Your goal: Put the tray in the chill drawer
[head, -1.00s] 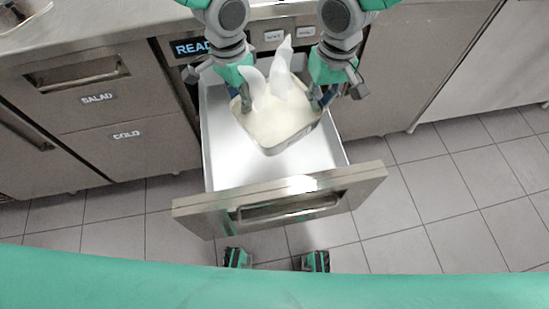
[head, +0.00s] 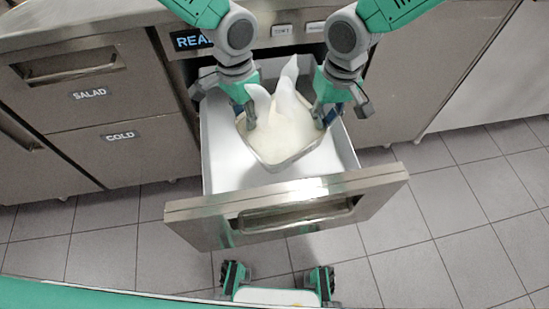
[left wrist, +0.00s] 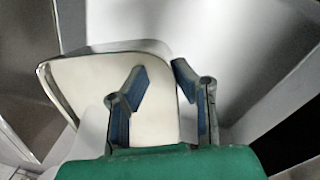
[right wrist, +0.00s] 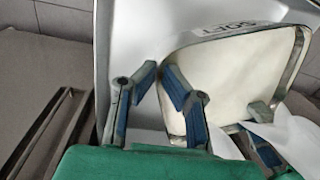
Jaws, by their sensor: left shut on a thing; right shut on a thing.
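The tray (head: 285,168) is a metal-rimmed pan with a cream filling and two white upright pieces at its back. In the head view it is within the outline of the open drawer (head: 222,172); I cannot tell whether it touches the drawer floor. My left gripper (head: 250,116) is shut on the tray's left rim and my right gripper (head: 321,116) on its right rim. The tray also shows in the left wrist view (left wrist: 70,95) and the right wrist view (right wrist: 298,50). The drawer's front label is hidden.
Closed drawers marked SALAD (head: 90,95) and COLD (head: 120,135) are at the left. A lit display (head: 190,40) sits above the open drawer. The drawer's front panel (head: 290,195) stands out over a clear tiled floor (head: 440,230).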

